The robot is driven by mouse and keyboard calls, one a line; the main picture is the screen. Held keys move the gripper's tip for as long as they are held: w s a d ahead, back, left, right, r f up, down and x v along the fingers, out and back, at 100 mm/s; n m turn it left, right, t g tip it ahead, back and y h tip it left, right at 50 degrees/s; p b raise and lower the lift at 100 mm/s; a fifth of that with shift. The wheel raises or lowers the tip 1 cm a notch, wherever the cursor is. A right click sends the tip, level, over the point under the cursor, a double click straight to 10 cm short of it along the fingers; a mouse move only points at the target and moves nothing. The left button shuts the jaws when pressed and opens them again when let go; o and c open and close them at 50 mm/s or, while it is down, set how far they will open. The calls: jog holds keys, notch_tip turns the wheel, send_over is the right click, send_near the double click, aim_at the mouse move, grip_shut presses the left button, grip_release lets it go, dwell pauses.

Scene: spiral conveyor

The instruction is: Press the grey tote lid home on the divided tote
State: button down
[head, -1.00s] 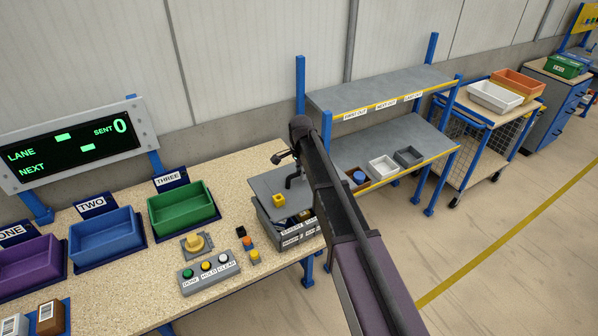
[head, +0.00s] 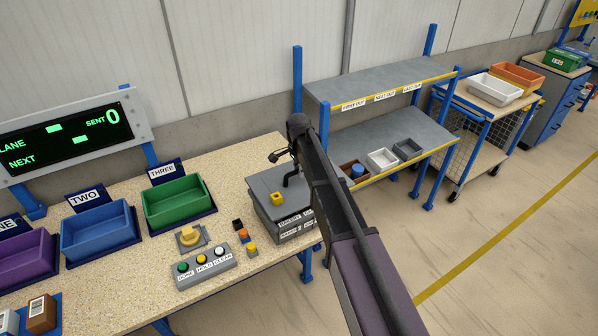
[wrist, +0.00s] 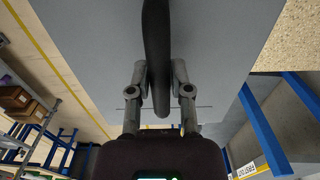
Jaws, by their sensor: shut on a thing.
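The grey tote lid (head: 262,184) lies over the divided tote (head: 264,222) at the right end of the bench. The lid looks about level and covers the tote's inside; I cannot tell whether its rim is fully seated. My gripper (wrist: 160,88) is shut on the lid's black handle (wrist: 156,35), which stands between the two fingers. The lid's flat top (wrist: 90,45) fills much of the wrist view. In the head view my arm hides the tote's right side.
Left of the tote are small black, orange and yellow blocks (head: 244,236), a yellow button (head: 190,236) and a button box (head: 207,267). Green (head: 178,222), blue (head: 97,250) and purple bins stand farther left. A grey shelf rack (head: 390,128) stands behind right.

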aim_at(299, 181)
jog(key=shift+f+b, duration=0.7)
jog(key=shift+f, duration=0.3)
jog(key=shift+f+b, duration=1.2)
jog(key=shift+b, duration=0.05)
dwell(2.4)
jog(key=shift+c, duration=2.3)
grip_release()
jog(key=shift+r, duration=0.2)
notch_tip(299, 181, up, 8)
jog(key=p, duration=0.8)
jog(key=shift+f, duration=0.1)
